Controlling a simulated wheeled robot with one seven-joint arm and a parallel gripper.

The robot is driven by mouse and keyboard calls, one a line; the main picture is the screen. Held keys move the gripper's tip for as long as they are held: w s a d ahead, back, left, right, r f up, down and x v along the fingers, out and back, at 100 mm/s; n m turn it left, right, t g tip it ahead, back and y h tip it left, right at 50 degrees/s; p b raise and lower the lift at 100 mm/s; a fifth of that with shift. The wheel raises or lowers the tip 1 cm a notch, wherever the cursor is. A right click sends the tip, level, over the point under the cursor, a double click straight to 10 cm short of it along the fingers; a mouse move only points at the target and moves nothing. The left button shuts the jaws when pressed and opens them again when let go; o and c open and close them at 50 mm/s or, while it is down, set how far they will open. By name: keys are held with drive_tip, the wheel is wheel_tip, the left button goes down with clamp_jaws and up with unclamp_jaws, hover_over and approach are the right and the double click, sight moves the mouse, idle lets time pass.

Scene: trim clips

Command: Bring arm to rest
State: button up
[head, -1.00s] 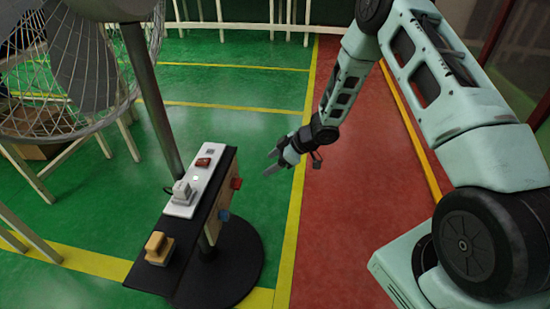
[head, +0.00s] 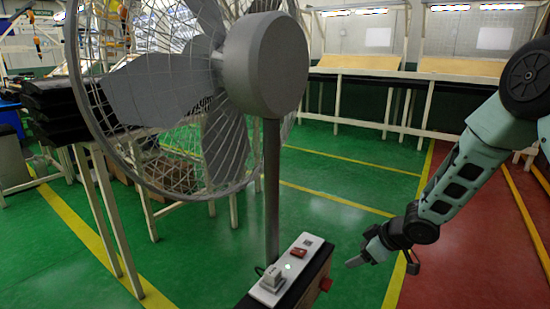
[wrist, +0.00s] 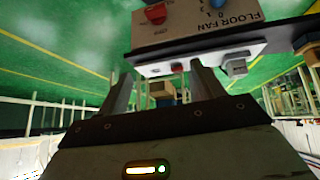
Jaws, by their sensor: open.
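My gripper (head: 361,256) hangs in the air to the right of the fan's control box, apart from it, over the green floor. In the wrist view its two fingers (wrist: 163,92) stand apart with nothing held between them. The control box (head: 292,268) has a white top plate with a grey-white knob or switch, a red switch and a small light. In the wrist view the box's front panel (wrist: 190,22) reads "FLOOR FAN" and carries a red knob and a blue knob.
A large grey caged fan (head: 265,65) on a pole (head: 271,190) stands behind the control box. Long workbenches (head: 375,75) line the back. Dark stacked trays (head: 70,105) stand at the left. Green floor is clear between the fan and the benches.

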drive_tip(key=s+a+r+m+g+h, duration=0.1)
drive_tip(key=s+a+r+h, duration=0.1)
drive_tip(key=s+a+r, duration=0.35)
drive_tip(key=s+a+r+g+h, duration=0.1)
drive_tip(key=s+a+r, duration=0.2)
drive_tip(key=s+r, duration=0.4)
drive_tip(key=s+a+r+m+g+h, duration=0.1)
drive_tip(key=s+r+g, duration=0.1)
drive_tip(key=s, duration=1)
drive_tip(key=s+a+r+g, duration=0.1)
drive_tip(key=s+r+g, duration=0.1)
drive_tip(key=s, duration=1)
wheel_tip(320, 180, up, 16)
drive_tip(key=p, duration=1.6)
drive_tip(key=shift+w, duration=0.3)
drive_tip(key=shift+a, duration=0.1)
